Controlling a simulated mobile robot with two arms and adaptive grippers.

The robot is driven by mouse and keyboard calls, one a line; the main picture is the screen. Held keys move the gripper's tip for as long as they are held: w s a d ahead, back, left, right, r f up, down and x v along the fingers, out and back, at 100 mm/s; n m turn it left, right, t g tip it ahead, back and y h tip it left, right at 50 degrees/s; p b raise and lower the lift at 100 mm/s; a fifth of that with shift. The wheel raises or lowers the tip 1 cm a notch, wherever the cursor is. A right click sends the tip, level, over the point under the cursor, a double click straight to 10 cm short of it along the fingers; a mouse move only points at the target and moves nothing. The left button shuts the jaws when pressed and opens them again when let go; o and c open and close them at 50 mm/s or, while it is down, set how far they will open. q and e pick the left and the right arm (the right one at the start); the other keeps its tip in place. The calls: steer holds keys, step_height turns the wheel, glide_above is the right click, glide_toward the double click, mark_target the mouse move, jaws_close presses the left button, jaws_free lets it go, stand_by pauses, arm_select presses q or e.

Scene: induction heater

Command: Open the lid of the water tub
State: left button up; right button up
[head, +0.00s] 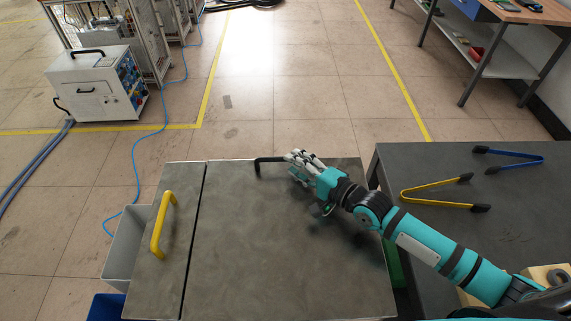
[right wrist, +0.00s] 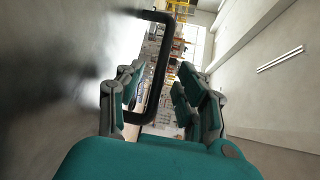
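The water tub's lid appears as a large grey metal panel (head: 270,250) at the lower middle of the head view. A black handle (head: 266,160) stands at its far edge. My right gripper (head: 299,159) is over the far edge, beside the handle's right end. In the right wrist view the handle (right wrist: 166,62) shows as a black bracket reaching between the parted fingers (right wrist: 158,88). The fingers are open, and I cannot tell whether either touches it. My left gripper is out of view.
A narrower grey panel (head: 150,240) with a yellow handle (head: 163,224) lies to the left across a thin gap. A dark table (head: 400,165) on the right holds yellow tongs (head: 436,193) and blue tongs (head: 520,157). A grey bin (head: 120,250) stands at the left.

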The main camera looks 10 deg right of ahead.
steer(key=shift+b+x, duration=0.65)
steer(key=shift+x, duration=1.3)
jaws_close()
steer(key=shift+f, duration=0.1)
